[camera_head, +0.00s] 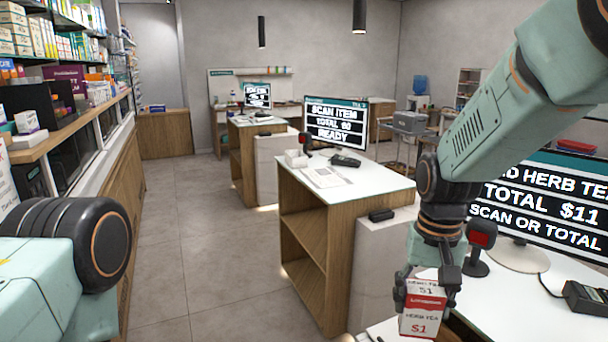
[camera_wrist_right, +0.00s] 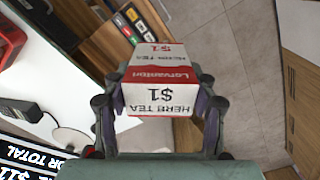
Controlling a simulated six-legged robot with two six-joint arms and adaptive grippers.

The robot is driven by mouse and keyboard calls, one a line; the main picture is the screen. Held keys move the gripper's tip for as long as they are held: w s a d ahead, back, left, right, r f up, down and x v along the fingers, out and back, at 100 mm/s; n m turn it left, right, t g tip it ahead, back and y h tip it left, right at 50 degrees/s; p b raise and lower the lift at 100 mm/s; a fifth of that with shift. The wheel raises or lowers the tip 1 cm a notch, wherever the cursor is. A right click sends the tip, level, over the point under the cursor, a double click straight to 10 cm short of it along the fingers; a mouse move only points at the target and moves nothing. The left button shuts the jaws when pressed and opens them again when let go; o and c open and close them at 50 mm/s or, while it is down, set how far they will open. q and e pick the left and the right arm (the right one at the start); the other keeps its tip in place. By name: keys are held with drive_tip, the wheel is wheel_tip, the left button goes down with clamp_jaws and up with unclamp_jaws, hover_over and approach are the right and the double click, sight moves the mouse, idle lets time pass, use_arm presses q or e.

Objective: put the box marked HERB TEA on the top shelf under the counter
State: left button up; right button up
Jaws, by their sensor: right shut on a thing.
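The box marked HERB TEA (camera_head: 423,310) is red and white with a $1 price, at the lower right of the head view. My right gripper (camera_head: 428,290) is shut on it and holds it near the left edge of the nearest white counter (camera_head: 500,310). In the right wrist view the box (camera_wrist_right: 160,92) sits upside down in the picture between both fingers of the gripper (camera_wrist_right: 160,105). The shelf under this near counter is hidden in the head view. My left gripper is not in view; only part of the left arm shows.
A screen (camera_head: 545,205) reading HERB TEA, total $11, and a small scanner (camera_head: 478,245) stand on the near counter. A second counter (camera_head: 345,190) with open wooden shelves stands beyond. Stocked shelves (camera_head: 60,40) line the left. The tiled aisle (camera_head: 190,230) is clear.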

sight(411, 325)
drive_tip(key=shift+n, duration=0.4)
drive_tip(key=f+b, duration=0.1)
drive_tip(key=f, duration=0.1)
drive_tip(key=a+f+b, duration=0.1)
drive_tip(key=f, duration=0.2)
drive_tip(key=shift+s+a+f+b, duration=0.1)
drive_tip(key=shift+a+f+b, duration=0.05)
drive_tip(key=shift+f+b, duration=0.15)
use_arm(q)
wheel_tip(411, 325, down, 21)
drive_tip(key=b, duration=1.7)
use_arm(e)
drive_tip(key=s+f, duration=0.3)
drive_tip(key=f, duration=0.7)
drive_tip(key=s+f+n, duration=0.1)
drive_tip(key=s+f, duration=0.2)
drive_tip(key=f, duration=0.7)
drive_tip(key=shift+s+a+n, duration=0.25)
drive_tip(key=shift+a+n, duration=0.05)
drive_tip(key=shift+a, duration=0.05)
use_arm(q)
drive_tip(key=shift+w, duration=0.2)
use_arm(e)
drive_tip(key=shift+w, duration=0.1)
